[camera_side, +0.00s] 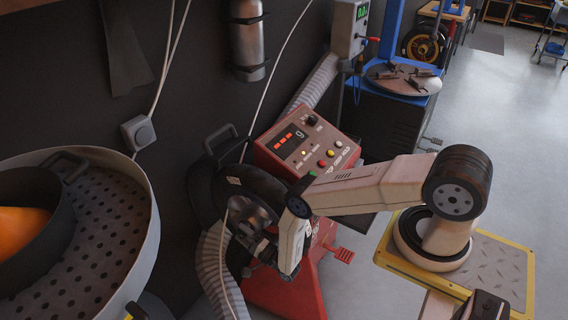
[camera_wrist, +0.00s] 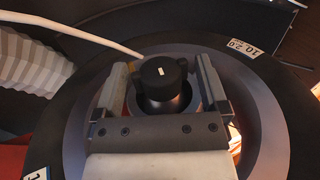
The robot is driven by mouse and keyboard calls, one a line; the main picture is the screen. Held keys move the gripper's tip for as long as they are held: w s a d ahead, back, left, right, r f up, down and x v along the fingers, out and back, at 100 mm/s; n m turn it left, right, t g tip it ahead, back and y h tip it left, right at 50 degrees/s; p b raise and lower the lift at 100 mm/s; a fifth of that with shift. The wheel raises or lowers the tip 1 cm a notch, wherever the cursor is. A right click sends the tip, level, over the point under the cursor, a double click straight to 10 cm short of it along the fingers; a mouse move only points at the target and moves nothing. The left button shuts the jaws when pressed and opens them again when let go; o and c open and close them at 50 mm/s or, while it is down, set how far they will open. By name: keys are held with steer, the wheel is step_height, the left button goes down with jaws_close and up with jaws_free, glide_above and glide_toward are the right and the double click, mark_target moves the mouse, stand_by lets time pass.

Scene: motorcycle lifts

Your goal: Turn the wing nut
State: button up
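The wing nut (camera_wrist: 161,78) is black, with small lobes at its sides and a pale mark on top. In the wrist view it sits at the centre of a dark wheel (camera_wrist: 258,112) with white labels on its rim. My gripper (camera_wrist: 161,62) is open, with one finger left and one right of the nut; gaps show on both sides. I cannot tell how far the fingers reach along the nut. In the side view my gripper (camera_side: 262,247) is at the hub of the wheel (camera_side: 236,186), and I cannot make out the nut there.
The wheel is on a red machine (camera_side: 283,292) with a sloped button panel (camera_side: 306,148). A ribbed grey hose (camera_side: 214,270) and a white cable (camera_wrist: 85,36) run close by. A large perforated tub (camera_side: 146,230) stands left. Open floor (camera_side: 500,130) lies right.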

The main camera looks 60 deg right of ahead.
steer(key=shift+s+d, duration=0.1)
steer(key=v, duration=0.7)
steer(key=shift+s, duration=0.3)
steer(key=shift+w+f, duration=0.1)
steer(key=shift+f, duration=0.05)
